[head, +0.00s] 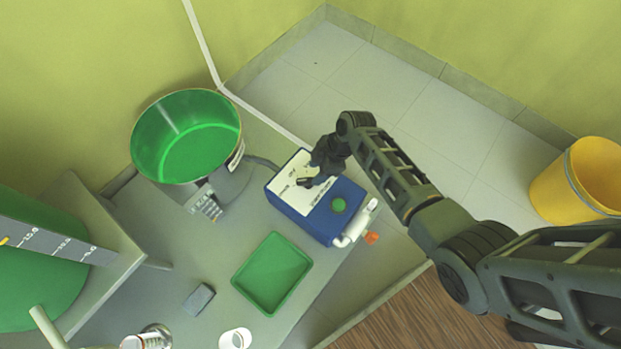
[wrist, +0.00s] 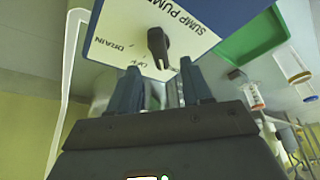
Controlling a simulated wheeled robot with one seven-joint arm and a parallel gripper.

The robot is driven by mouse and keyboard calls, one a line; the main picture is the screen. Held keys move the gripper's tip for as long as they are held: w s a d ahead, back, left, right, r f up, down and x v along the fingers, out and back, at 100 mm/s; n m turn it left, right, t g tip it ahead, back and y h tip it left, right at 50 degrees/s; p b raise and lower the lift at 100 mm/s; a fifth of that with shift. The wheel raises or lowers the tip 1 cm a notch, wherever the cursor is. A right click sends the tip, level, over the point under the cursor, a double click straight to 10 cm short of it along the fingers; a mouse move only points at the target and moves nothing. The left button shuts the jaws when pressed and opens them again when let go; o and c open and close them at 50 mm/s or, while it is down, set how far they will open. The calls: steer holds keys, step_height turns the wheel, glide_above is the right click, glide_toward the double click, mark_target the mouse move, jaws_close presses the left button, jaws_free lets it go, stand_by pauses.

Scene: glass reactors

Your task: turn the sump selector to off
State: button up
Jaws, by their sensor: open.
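The sump pump box (head: 318,208) is blue with a white labelled panel and stands on the grey bench. In the wrist view, its panel (wrist: 128,22) reads "SUMP PUMP", "DRAIN" and "OFF". The black selector knob (wrist: 157,42) sits on this panel. Its narrow end points down in the picture, toward my gripper and a little right of "OFF"; the exact setting is unclear. My gripper (wrist: 163,82) is open, its two fingers just short of the knob and apart from it.
A green button (head: 339,205) and white pipe fitting (head: 355,225) are on the box's near end. A green tray (head: 271,273), green tub (head: 186,136), grey block (head: 199,299) and white cup (head: 235,340) are on the bench. A yellow bucket (head: 580,180) stands far right.

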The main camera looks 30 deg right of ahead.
mark_target(309, 179)
steer(key=b+x, duration=0.2)
steer(key=x, duration=0.3)
steer(key=shift+f, duration=0.15)
steer(key=shift+c, duration=0.5)
jaws_close()
